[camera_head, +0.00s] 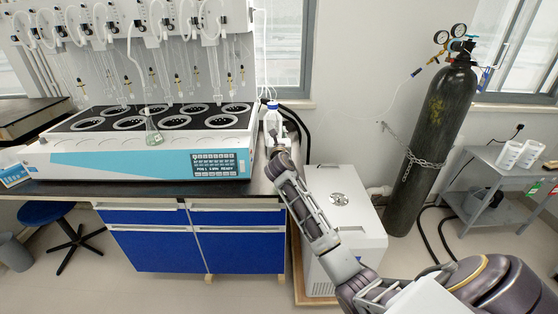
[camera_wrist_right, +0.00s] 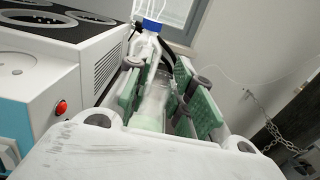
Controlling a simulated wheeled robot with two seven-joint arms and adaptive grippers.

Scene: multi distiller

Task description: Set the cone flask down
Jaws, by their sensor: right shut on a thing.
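My right gripper (camera_head: 279,138) is at the bench's right end, just right of the distiller. In the right wrist view its green-padded fingers (camera_wrist_right: 160,88) are shut on a clear glass vessel, the cone flask (camera_wrist_right: 152,108), with pale green at its lower part. Its base is hidden by the gripper body, so I cannot tell whether it touches the bench. Another conical flask (camera_head: 154,133) with greenish contents is at the front of the distiller (camera_head: 120,160), near its heating wells. My left gripper is not in view.
A white bottle with a blue cap (camera_head: 272,114) stands just beyond my right gripper; it also shows in the wrist view (camera_wrist_right: 152,26). The dark bench top (camera_head: 262,184) has a narrow free strip here. A white cabinet (camera_head: 345,220) and a chained gas cylinder (camera_head: 430,150) stand right.

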